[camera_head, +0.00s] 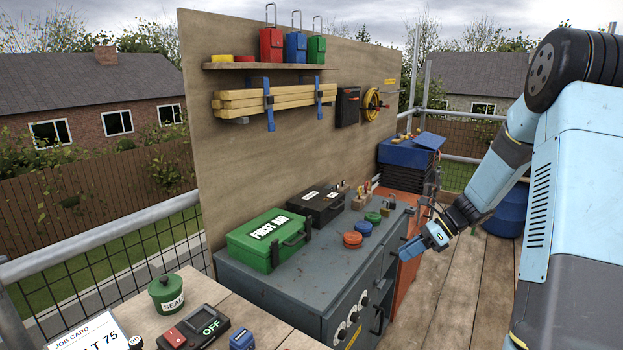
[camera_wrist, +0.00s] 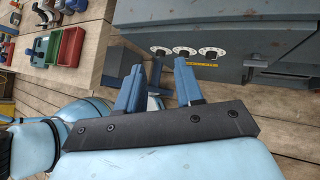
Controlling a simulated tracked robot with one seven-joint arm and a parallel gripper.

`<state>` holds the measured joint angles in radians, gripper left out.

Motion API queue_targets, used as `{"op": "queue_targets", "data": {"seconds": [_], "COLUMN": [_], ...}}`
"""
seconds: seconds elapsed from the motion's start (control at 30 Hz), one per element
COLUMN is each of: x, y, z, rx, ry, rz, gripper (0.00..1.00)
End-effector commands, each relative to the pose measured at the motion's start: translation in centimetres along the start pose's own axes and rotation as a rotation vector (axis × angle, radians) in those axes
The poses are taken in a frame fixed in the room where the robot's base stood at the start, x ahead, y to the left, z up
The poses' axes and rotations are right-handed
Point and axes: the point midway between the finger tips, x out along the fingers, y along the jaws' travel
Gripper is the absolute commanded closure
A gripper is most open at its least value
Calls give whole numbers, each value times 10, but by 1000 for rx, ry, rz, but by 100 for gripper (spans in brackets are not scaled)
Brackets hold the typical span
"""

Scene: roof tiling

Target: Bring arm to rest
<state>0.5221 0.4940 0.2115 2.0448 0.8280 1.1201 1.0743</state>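My arm reaches in from the right in the head view, bent at the elbow. My gripper (camera_head: 411,251) is in the air beside the front of the grey cabinet (camera_head: 275,283), apart from it as far as I can tell. In the wrist view my gripper (camera_wrist: 158,88) shows two blue fingers standing apart with a gap between them. Nothing is held in that gap. The cabinet front with its dials (camera_wrist: 183,52) lies beyond the fingertips.
A workbench with a green seal pot (camera_head: 167,294) stands at the lower left. Red and green bins (camera_wrist: 68,47) show in the wrist view.

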Motion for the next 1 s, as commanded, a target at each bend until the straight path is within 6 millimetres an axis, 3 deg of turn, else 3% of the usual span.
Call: {"op": "queue_targets", "data": {"seconds": [0.43,1.0], "x": [-27,-61], "y": [82,186], "z": [48,80], "rx": [-471,-1051], "ry": [265,584], "rz": [-16,4], "gripper": [64,64]}}
